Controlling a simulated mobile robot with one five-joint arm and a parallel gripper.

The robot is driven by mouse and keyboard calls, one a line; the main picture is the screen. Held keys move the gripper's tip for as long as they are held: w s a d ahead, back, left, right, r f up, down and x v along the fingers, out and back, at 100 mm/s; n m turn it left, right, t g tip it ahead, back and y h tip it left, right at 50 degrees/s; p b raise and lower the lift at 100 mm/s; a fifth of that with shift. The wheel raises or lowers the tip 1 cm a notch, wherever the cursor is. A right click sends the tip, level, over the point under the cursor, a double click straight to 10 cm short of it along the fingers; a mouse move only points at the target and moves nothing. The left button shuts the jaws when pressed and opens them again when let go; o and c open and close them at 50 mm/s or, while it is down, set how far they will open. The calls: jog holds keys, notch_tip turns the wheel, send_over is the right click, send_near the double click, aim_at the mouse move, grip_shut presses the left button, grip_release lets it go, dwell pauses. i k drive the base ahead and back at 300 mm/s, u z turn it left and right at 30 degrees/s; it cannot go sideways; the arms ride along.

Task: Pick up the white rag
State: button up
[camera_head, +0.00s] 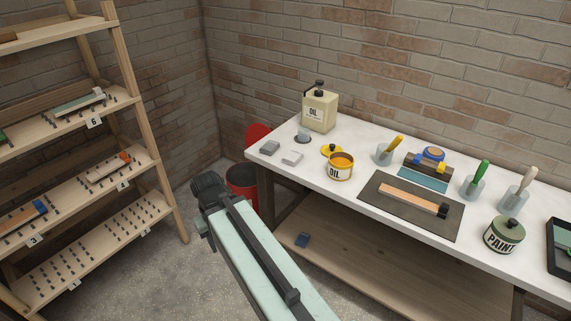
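A flat whitish folded piece (292,158) lies near the front left edge of the white-topped table (290,182); it looks like the white rag. A similar grey piece (270,147) lies just left of it. A small pale lump in a dark round dish (303,137) stands behind them; I cannot tell what it is. My gripper (207,192) is at the far end of my pale green arm, left of the table and apart from the whitish piece. Its fingers cannot be made out, so its opening is unclear.
An oil canister (319,110), an open oil tin (340,167), a dark mat (411,206) with a wooden-handled tool, and a paint can (503,235) stand on the table. A red bin (242,187) is beside its left end. A wooden shelf (110,105) stands at left.

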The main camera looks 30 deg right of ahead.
aim_at(291, 158)
jog(key=u, duration=0.25)
jog(key=i, duration=2.3)
jog(key=z, duration=0.3)
